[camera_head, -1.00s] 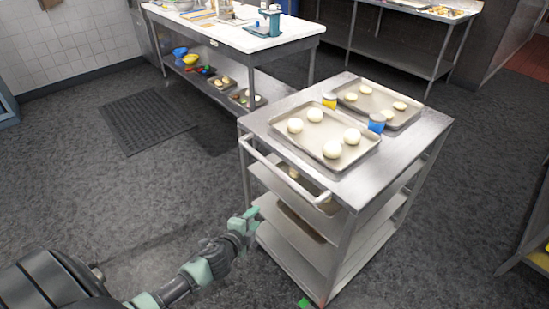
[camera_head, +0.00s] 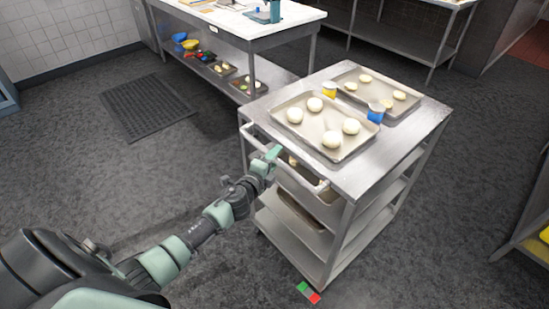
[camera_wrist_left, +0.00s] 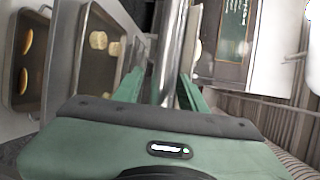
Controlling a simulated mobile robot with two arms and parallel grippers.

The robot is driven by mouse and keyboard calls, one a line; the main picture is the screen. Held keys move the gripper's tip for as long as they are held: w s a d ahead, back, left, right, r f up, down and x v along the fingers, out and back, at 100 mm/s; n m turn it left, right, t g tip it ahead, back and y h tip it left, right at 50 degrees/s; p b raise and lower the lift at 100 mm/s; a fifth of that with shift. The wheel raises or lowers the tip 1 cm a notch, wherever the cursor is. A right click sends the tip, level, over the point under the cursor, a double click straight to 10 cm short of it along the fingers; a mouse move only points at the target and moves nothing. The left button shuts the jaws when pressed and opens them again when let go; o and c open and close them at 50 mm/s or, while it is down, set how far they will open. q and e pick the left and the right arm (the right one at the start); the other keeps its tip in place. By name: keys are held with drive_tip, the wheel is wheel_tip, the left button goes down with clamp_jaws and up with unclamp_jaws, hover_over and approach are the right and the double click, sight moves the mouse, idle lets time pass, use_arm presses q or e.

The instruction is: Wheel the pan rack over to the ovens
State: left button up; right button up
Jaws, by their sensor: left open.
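The pan rack (camera_head: 400,145) is a steel cart with open shelves and a rail handle (camera_head: 254,136) along its near left side. On its top are two trays (camera_head: 320,121) of pale round dough pieces. My left gripper (camera_head: 272,154) is at the handle. In the left wrist view the open green fingers (camera_wrist_left: 162,88) are on either side of a steel bar (camera_wrist_left: 172,50); whether they touch it I cannot tell. My right gripper is out of view. I see no oven that I can make out.
A dark mat (camera_head: 147,105) lies left. A red-and-green marker (camera_head: 308,292) is on the floor. Floor at left is open.

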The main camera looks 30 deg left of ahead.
use_arm(q)
clamp_jaws()
idle(1.4)
